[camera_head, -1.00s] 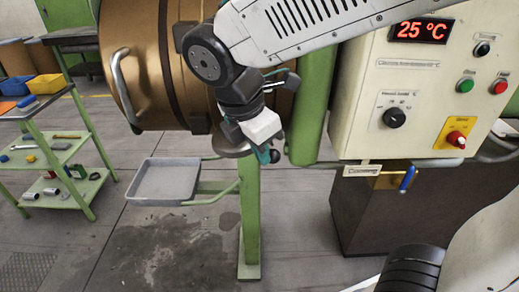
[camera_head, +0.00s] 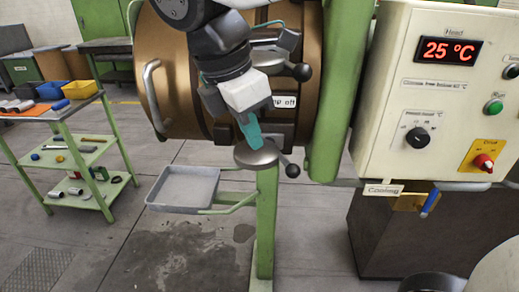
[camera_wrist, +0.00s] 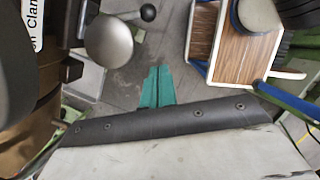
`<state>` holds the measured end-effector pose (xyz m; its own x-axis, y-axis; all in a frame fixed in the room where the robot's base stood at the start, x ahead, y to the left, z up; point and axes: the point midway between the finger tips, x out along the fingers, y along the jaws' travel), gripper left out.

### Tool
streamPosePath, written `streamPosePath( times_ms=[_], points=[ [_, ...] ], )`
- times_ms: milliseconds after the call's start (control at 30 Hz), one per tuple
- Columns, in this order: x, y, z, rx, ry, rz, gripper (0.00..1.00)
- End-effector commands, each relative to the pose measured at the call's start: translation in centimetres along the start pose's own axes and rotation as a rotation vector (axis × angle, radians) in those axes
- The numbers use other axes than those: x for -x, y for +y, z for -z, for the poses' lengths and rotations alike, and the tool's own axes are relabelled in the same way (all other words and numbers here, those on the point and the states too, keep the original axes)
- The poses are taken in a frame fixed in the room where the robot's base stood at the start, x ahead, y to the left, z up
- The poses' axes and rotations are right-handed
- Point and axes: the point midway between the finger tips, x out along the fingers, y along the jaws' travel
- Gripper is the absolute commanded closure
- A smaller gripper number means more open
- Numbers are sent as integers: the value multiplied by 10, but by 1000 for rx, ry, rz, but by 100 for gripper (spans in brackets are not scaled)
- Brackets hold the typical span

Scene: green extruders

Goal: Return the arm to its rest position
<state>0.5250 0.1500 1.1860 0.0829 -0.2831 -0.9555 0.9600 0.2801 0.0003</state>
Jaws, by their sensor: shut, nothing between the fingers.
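My gripper (camera_head: 249,131) hangs below my wrist in front of the bronze drum (camera_head: 205,125), with its teal fingers together and nothing between them. In the wrist view my gripper (camera_wrist: 156,85) also shows its teal fingers closed, pointing over the floor. A round metal disc (camera_head: 256,153) with a black-knobbed lever is close by the fingertips in the head view. In the wrist view the disc (camera_wrist: 109,41) lies to the left of the fingers, apart from them.
The control box (camera_head: 432,95) reads 25 °C and stands at the right beside a green post (camera_head: 341,90). A grey tray (camera_head: 184,188) sits below at left. A green trolley (camera_head: 68,158) with several small items stands far left. Open floor lies between.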

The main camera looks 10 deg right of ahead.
Motion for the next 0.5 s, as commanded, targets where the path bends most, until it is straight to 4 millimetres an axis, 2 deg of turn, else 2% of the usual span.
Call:
streamPosePath(
  times_ms=[133,500],
  points=[
    [8,0,0,-1,1,-1,100],
    [8,0,-1,-15,1,0,100]
  ],
)
